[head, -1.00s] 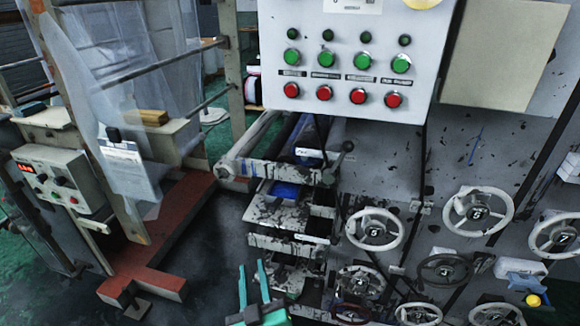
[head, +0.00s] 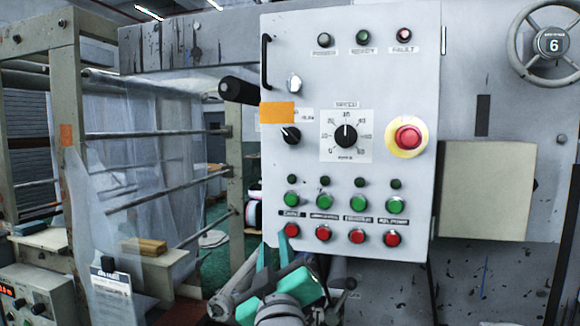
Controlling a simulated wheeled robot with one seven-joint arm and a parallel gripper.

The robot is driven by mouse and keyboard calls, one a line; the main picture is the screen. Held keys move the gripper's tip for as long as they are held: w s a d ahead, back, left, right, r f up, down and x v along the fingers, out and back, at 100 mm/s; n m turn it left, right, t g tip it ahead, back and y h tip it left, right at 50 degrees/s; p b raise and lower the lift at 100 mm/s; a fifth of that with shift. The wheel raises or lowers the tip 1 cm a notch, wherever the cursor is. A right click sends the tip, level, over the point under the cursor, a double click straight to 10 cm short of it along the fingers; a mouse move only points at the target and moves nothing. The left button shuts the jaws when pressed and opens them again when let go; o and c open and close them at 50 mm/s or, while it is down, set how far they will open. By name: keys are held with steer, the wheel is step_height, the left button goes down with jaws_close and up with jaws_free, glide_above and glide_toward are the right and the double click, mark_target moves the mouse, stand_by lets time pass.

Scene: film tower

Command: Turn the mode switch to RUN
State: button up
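A light grey control panel (head: 360,270) fills the middle of the head view. A black rotary switch (head: 290,135) sits at its left side, below an orange tag (head: 277,112) that hides part of the switch's label. I take this as the mode switch; the label's words are too small to read. Its pale pointer mark looks tilted. My gripper (head: 271,245), with teal fingers, is at the lower left of the panel, below the switch and apart from it. Its fingers are spread and nothing shows between them.
A black handle (head: 238,90) juts from the panel's left edge. A speed dial (head: 346,135), a red emergency button (head: 408,138) and rows of green and red buttons share the panel. A handwheel (head: 553,42) is at the upper right; a film-draped frame (head: 68,120) stands left.

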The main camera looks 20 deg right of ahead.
steer(key=n+h, duration=0.1)
steer(key=h, duration=0.1)
glide_toward(290, 138)
steer(key=shift+t, duration=0.3)
steer(key=x, duration=0.8)
steer(key=shift+w+f, duration=0.15)
jaws_close()
